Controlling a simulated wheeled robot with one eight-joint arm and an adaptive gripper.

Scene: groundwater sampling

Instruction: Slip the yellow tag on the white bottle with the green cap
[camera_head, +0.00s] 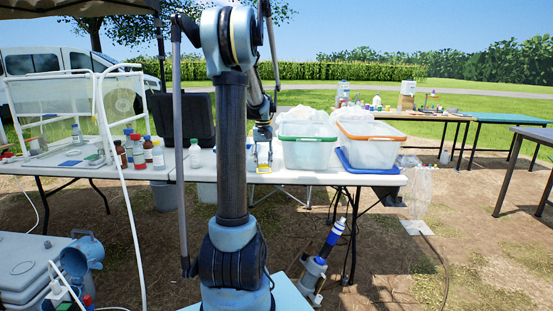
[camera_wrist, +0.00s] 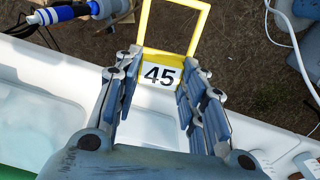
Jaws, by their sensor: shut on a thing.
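The yellow tag (camera_wrist: 172,52) is an open square frame with a white plate marked 45. My gripper (camera_wrist: 160,72) is shut on the plate end, and the empty frame sticks out beyond the fingertips. In the head view my gripper (camera_head: 263,148) hangs over the front of the white table, with the tag (camera_head: 264,168) below it near the front edge. The white bottle with the green cap (camera_head: 195,152) stands upright on the table, to the left of my gripper and apart from the tag. My arm stands between them in the picture.
Other bottles (camera_head: 148,151) stand left of the white bottle. A green-rimmed bin (camera_head: 306,154) and an orange-rimmed bin (camera_head: 369,151) stand right of my gripper. A black case (camera_head: 183,120) and a mesh rack (camera_head: 70,108) are on the left. The table (camera_head: 330,179) is bare along its front edge.

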